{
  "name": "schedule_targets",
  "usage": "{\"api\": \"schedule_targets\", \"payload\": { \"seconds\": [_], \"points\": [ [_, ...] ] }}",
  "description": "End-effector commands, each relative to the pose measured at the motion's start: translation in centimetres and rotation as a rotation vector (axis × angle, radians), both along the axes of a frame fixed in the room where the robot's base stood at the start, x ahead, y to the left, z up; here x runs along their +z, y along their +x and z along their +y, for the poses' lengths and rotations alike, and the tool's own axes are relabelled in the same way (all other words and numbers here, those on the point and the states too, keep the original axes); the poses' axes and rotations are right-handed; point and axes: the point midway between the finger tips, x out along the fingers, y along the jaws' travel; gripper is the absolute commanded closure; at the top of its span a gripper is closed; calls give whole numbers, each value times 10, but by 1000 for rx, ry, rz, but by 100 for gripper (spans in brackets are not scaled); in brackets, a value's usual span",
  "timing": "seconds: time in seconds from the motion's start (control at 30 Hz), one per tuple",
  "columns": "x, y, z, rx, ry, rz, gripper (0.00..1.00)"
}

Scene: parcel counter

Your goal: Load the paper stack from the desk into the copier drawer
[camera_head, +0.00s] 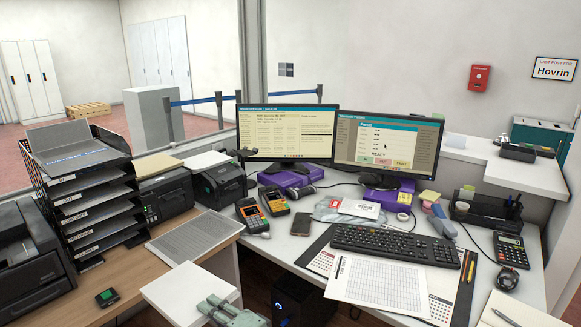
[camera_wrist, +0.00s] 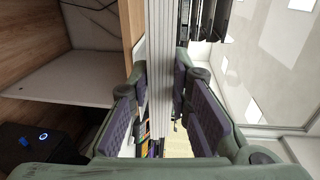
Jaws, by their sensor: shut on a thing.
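A thick white paper stack (camera_head: 185,288) is held by my gripper (camera_head: 226,311) at the bottom of the head view, beside the wooden desk's front edge. In the wrist view my gripper (camera_wrist: 161,90) is shut on the stack, whose layered edge (camera_wrist: 158,40) runs between the two purple-padded fingers. A black office machine (camera_head: 30,265), perhaps the copier, stands at the far left of the head view, cut off by the frame. I cannot make out an open copier drawer in either view.
A black tray rack (camera_head: 88,205) stands beside that machine. A printed grey sheet (camera_head: 195,235) lies on the wooden desk (camera_head: 135,285) near a small black device (camera_head: 107,297). Two smaller printers stand behind. The white desk at right is crowded with monitors, a keyboard (camera_head: 395,243) and papers.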

Motion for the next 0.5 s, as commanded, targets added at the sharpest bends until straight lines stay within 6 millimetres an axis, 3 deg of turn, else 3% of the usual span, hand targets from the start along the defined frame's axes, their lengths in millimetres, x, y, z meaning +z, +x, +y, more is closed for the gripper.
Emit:
{"api": "schedule_targets", "payload": {
  "seconds": [0.27, 0.37, 0.5],
  "points": [
    [-56, 43, -13, -137, 2, 3, 100],
    [-88, 61, -23, -211, 1, 3, 100],
    [-149, 85, -43, -346, -3, 7, 100]
  ]
}}
